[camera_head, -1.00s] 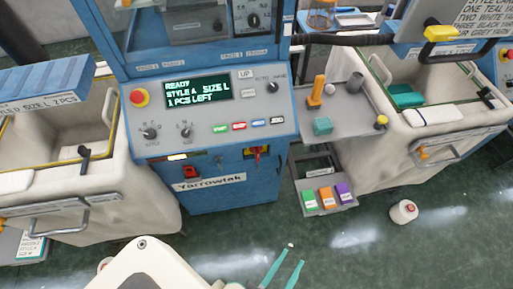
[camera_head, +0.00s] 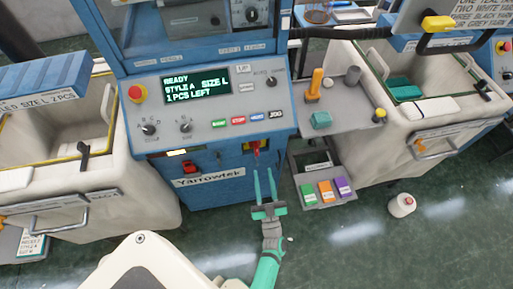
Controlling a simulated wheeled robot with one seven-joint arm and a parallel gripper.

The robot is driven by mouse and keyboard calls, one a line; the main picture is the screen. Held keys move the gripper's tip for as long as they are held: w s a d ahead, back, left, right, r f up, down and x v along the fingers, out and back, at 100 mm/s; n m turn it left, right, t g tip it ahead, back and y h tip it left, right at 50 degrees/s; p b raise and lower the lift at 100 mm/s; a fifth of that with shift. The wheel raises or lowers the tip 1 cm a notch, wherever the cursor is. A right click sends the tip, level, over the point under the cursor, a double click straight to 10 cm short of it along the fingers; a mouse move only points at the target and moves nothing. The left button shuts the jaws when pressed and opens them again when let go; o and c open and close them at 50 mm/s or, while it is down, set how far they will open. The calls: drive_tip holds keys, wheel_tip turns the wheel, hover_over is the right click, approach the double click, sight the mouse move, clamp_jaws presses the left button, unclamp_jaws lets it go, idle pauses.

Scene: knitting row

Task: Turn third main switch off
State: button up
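A blue knitting machine labelled Yarrowtek (camera_head: 208,176) stands in the middle, with a sloped grey control panel (camera_head: 207,108). Its display (camera_head: 197,89) reads READY, STYLE A, SIZE L, 1 PCS LEFT. Below the panel, on the blue front, a red rotary switch (camera_head: 256,147) sits on a yellow plate. A second red part (camera_head: 190,167) is further left on the same front. My gripper (camera_head: 264,173) has two teal fingers, spread apart and empty. It points up at the red switch from just below. The fingertips look close to the switch; whether they touch cannot be told.
A grey side table (camera_head: 345,115) with an orange tool and teal block stands to the right. A lower tray (camera_head: 327,201) holds green, orange and purple boxes. Fabric bins (camera_head: 410,120) flank the machine. A white bottle (camera_head: 402,205) is on the floor.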

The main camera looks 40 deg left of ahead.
sight(257, 150)
drive_tip(key=x, duration=1.1)
drive_tip(key=shift+w+a, duration=0.1)
drive_tip(key=shift+a, duration=0.4)
clamp_jaws()
drive_tip(key=shift+f, duration=0.15)
